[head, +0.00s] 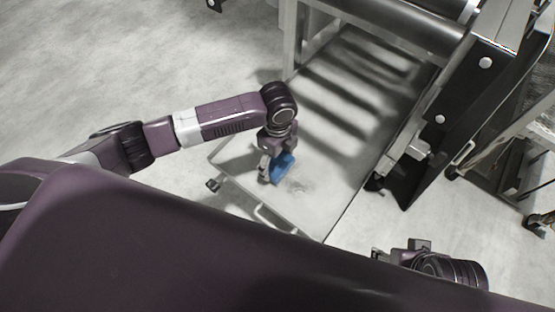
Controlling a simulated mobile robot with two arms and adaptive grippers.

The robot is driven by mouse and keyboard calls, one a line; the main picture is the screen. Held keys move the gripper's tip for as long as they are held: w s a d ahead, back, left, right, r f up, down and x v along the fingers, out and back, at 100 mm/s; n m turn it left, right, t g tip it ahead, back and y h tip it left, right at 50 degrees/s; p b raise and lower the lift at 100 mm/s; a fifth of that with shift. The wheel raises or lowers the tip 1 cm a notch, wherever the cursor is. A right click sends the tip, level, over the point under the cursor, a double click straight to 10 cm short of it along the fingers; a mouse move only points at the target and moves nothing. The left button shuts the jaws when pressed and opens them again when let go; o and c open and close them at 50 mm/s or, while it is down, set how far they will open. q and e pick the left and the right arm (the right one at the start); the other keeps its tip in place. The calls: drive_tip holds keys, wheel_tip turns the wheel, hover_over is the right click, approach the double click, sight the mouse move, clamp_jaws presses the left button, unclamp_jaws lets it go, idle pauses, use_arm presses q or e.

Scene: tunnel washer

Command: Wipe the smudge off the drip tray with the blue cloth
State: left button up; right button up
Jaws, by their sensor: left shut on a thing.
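The drip tray (320,205) is a pale, flat tray low in front of me, running back under a roller frame. A faint grey smudge (299,184) shows on its near part. My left gripper (268,173) points down over the tray, shut on the blue cloth (283,166). The cloth is just left of the smudge, close to the tray surface; I cannot tell whether it touches. My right gripper (392,256) is at the lower right, beyond the tray's right edge; its fingers are too small and partly hidden to read.
A handle (272,222) sticks out from the tray's near edge, and a caster (213,185) sits at its left corner. The steel frame with dark rollers (400,25) stands over the tray's far part. Open floor (120,60) lies to the left.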

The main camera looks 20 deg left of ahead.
use_arm(q)
drive_tip(key=shift+f+b, duration=0.3)
drive_tip(key=shift+f, duration=0.65)
drive_tip(key=shift+d, duration=0.1)
